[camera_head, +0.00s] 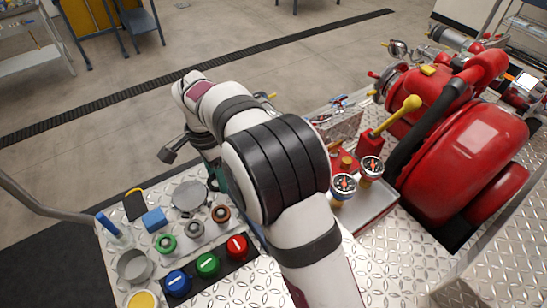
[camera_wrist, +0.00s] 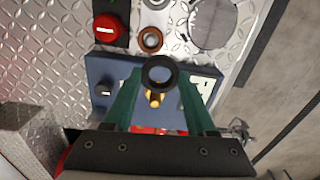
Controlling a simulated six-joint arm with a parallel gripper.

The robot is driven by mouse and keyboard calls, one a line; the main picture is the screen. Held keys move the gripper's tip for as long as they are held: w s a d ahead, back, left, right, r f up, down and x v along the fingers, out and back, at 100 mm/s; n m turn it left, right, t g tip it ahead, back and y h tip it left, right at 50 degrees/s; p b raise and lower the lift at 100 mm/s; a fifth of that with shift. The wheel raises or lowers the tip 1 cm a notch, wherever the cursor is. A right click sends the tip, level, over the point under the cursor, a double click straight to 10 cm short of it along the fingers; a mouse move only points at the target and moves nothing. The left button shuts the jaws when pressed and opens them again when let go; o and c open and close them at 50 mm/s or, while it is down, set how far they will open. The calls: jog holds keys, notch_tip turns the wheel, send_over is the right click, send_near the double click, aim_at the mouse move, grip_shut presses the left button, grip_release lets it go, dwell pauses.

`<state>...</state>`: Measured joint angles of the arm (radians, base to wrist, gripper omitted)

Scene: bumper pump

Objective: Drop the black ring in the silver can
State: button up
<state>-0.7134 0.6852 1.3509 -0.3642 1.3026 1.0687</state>
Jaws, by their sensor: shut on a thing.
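The silver can (camera_head: 135,266) stands open-topped at the lower left of the deck in the head view. I do not see it in the wrist view. The black ring (camera_wrist: 160,60) is between the green fingertips of my gripper (camera_wrist: 159,76), which is shut on it. The ring's hole faces the wrist camera. In the head view my arm hides the ring and most of the gripper; a bit of green finger shows at its left edge. The gripper is to the right of and farther back than the can, over a dark blue panel (camera_wrist: 100,70).
Green (camera_head: 165,244), grey (camera_head: 193,228) and copper (camera_head: 221,214) rings sit on the deck between arm and can. A red pump (camera_head: 465,160) stands right.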

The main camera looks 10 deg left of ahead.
jog(key=shift+s+a+f+n, duration=1.1)
jog(key=shift+s+a+f, duration=0.4)
jog(key=shift+s+a, duration=1.55)
jog(key=shift+s+a+f+n, duration=1.3)
jog(key=shift+s+a, duration=1.3)
jog(key=shift+s, duration=0.95)
jog(key=shift+s+a+f+n, duration=0.9)
jog(key=shift+s+a+f, duration=0.8)
jog(key=shift+s+a, duration=1.35)
jog(key=shift+s+d+f, duration=0.15)
jog(key=shift+s+d, duration=0.1)
jog(key=shift+s, duration=0.05)
jog(key=o, duration=1.2)
notch_tip(320, 180, up, 7)
